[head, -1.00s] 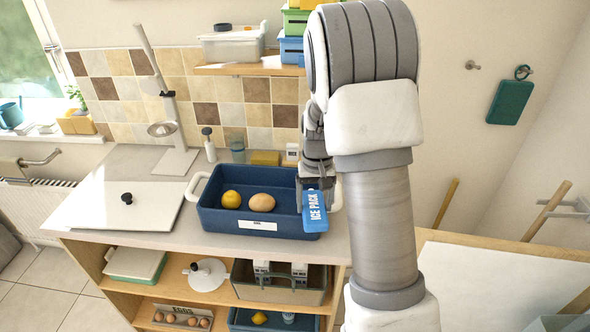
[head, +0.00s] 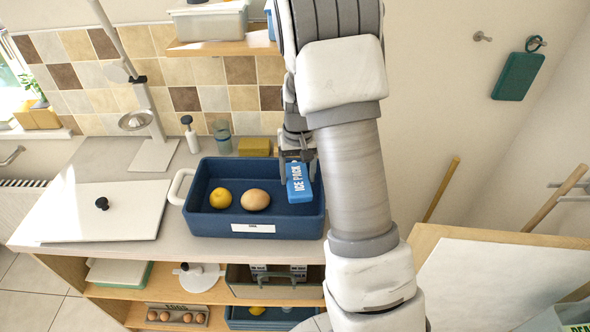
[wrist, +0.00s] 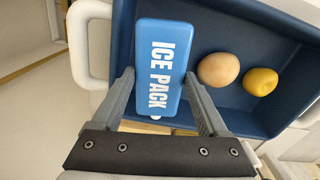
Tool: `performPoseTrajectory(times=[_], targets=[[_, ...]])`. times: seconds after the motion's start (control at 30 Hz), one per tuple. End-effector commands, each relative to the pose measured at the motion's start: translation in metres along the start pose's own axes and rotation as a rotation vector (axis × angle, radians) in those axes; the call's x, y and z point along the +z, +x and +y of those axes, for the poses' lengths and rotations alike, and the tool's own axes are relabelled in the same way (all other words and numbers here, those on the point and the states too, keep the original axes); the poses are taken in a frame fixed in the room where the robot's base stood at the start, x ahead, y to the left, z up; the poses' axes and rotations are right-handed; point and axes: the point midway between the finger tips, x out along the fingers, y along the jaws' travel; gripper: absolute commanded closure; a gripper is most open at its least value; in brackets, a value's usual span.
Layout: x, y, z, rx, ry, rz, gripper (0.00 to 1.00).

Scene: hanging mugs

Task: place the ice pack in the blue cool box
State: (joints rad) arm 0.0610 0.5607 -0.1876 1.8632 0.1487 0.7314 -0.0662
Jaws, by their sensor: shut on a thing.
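The blue ice pack (head: 299,183) is held between the fingers of my gripper (head: 297,160), over the right part of the blue cool box (head: 213,166). In the wrist view the ice pack (wrist: 158,65) lies between the two fingertips of my gripper (wrist: 158,85), with the box's rim (wrist: 122,30) beside and beneath it. The box stands open on the counter with a white label on its front. A yellow lemon (head: 220,198) and a brownish egg-like item (head: 255,199) lie inside it on the left and middle. I cannot tell how high the pack is above the box floor.
A white lid (head: 105,210) with a black knob lies on the counter to the left. A lamp stand (head: 152,150), a soap bottle (head: 190,135), a glass (head: 222,138) and a yellow sponge (head: 255,147) stand behind the box. A wooden shelf (head: 225,47) is above.

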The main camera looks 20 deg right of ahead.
Motion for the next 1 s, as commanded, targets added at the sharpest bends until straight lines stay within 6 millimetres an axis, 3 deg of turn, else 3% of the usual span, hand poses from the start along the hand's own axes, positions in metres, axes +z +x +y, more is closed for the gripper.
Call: performPoseTrajectory(times=[0.47,1.0], targets=[[0.000,0.001,0.000,-0.001,0.001,0.002,1.00],[0.000,0.047,0.000,0.000,0.000,0.001,1.00]])
